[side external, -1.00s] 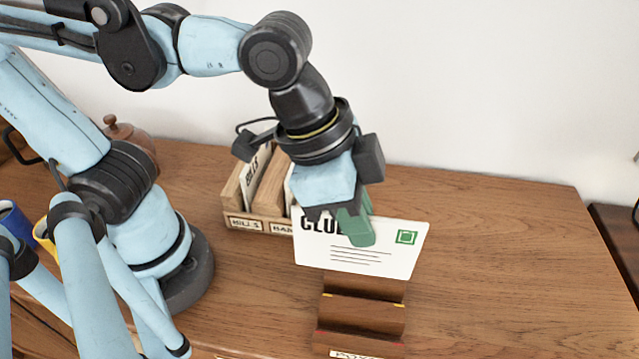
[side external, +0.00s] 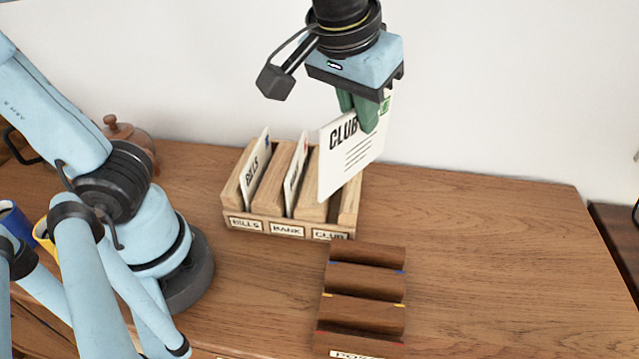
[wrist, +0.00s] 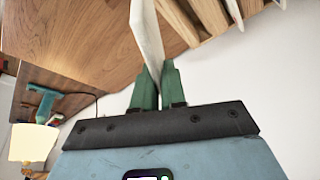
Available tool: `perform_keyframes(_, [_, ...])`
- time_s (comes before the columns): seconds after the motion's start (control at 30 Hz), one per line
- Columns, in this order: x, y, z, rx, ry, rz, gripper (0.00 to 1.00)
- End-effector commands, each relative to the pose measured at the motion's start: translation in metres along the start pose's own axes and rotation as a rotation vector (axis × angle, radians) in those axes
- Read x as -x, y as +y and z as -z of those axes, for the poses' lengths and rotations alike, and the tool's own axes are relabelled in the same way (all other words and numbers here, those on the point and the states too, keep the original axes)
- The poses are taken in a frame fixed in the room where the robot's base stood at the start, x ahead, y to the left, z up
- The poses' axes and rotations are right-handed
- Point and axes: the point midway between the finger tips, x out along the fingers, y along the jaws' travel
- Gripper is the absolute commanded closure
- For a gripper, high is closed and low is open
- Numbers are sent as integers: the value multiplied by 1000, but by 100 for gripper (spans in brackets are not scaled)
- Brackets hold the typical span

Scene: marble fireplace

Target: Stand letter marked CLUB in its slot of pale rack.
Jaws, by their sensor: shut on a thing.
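My gripper (side external: 358,110) has its green fingers shut on the white CLUB letter (side external: 350,155), gripping it near its upper right edge. The letter is in the air, tilted, in front of and above the right part of the pale rack (side external: 262,226). The rack has slots labelled BILLS, BANK and CLUB (side external: 329,235). White letters stand in the BILLS and BANK slots. The held letter hides part of the CLUB slot. In the wrist view the letter (wrist: 148,40) stands edge-on between the fingers (wrist: 158,88), with the rack (wrist: 205,18) at the upper right.
A dark wooden stepped rack (side external: 365,283) stands in front of the pale rack, with empty slots. A brown pot (side external: 125,132), a blue mug (side external: 14,222) and a yellow mug (side external: 44,238) are at the left. The right of the wooden top is clear.

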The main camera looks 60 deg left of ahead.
Motion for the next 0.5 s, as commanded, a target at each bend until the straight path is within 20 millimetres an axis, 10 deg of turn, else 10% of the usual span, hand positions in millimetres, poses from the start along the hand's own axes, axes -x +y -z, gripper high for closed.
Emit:
perform_keyframes(0.2, [-4, -50, 45, 367, 21, 141, 100])
perform_keyframes(0.5, [-9, -69, 56, 502, 33, 193, 100])
